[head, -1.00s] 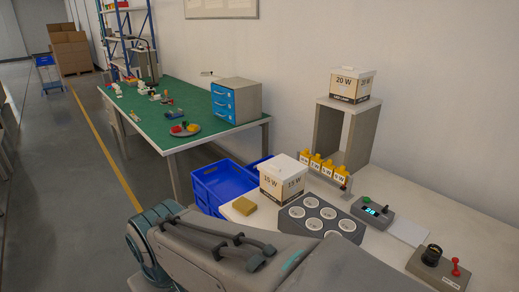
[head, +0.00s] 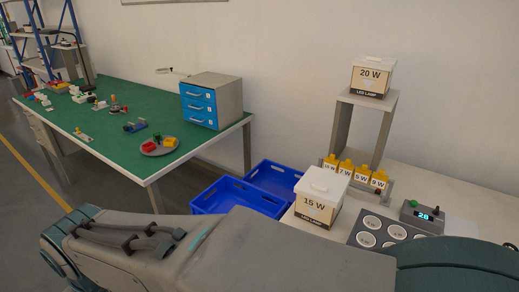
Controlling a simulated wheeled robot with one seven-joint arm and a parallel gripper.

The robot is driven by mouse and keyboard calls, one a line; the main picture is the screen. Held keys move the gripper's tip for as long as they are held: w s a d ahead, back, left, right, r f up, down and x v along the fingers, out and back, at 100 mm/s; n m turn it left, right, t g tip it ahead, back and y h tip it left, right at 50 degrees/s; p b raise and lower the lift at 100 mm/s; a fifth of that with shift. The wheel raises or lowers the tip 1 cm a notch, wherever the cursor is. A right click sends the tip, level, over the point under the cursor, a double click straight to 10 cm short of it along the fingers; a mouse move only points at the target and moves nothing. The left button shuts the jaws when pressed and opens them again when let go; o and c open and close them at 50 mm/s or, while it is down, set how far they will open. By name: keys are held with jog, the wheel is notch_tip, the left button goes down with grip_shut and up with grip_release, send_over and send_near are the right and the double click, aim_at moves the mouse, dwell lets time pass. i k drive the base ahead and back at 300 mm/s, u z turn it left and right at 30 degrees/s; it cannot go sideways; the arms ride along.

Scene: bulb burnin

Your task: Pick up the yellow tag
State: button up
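Several yellow pieces with white wattage labels stand in a row on a small rack (head: 384,193) at the back of the white bench. One yellow piece (head: 346,167) bears a label reading 7 W, and another yellow piece (head: 379,180) at the right end seems to read 9 W. I cannot tell which of these is the yellow tag. My gripper is not in view. My arm crosses the bottom of the picture and hides the near part of the bench.
A white 15 W lamp box (head: 320,197) stands left of a grey socket block (head: 370,230) and a small display unit (head: 422,217). A 20 W box (head: 371,77) sits on a raised stand (head: 343,122). Blue crates (head: 238,198) and a green-topped table (head: 75,122) are to the left.

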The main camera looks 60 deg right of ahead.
aim_at(330, 164)
jog(key=i, duration=0.65)
jog(key=z, duration=3.2)
jog(key=i, duration=0.5)
